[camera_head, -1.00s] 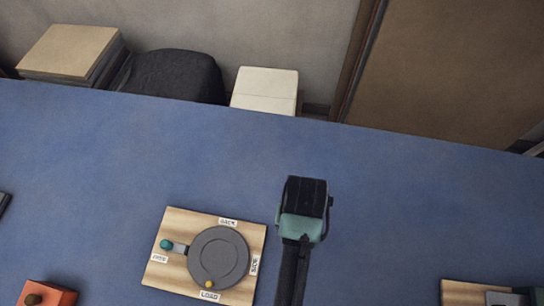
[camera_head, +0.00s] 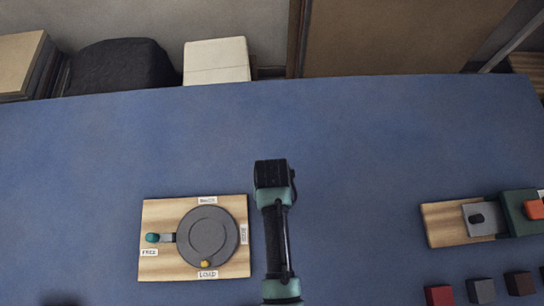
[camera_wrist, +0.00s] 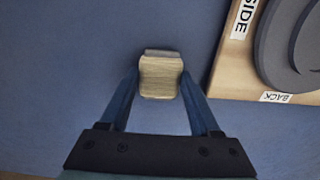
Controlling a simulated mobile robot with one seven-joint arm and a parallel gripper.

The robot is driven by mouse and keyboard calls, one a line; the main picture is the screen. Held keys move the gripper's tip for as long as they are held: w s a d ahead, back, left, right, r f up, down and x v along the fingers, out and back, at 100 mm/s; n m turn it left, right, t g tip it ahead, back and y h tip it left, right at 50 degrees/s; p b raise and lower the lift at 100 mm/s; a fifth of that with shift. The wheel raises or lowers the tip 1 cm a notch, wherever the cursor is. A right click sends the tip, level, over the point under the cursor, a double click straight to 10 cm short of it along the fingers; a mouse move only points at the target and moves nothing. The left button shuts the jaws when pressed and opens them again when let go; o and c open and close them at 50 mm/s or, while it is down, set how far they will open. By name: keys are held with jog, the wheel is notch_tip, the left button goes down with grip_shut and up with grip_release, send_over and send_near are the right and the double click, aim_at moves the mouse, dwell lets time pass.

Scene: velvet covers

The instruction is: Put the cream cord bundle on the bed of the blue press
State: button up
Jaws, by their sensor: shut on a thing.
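The cream cord bundle (camera_wrist: 161,78) is between the two blue fingers of my gripper (camera_wrist: 160,84) in the wrist view, and the gripper is shut on it. Blue tabletop shows around it; its height above the table is hard to tell. In the head view my gripper (camera_head: 272,172) is over the table, right of the turntable board, and its fingers and the bundle are hidden. No blue press is recognisable. A device with a green body (camera_head: 519,214), a wooden base and a grey plate (camera_head: 480,220) stands at the right, partly cut off.
A wooden board (camera_head: 160,213) carries a grey disc (camera_head: 208,237), a teal knob and labels. A red block (camera_head: 439,295), a grey block (camera_head: 481,290) and a dark brown block (camera_head: 519,283) sit at the lower right. The table (camera_head: 350,160) is clear across its middle and back.

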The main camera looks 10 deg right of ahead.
jog(key=shift+f, duration=0.15)
jog(key=o, duration=1.3)
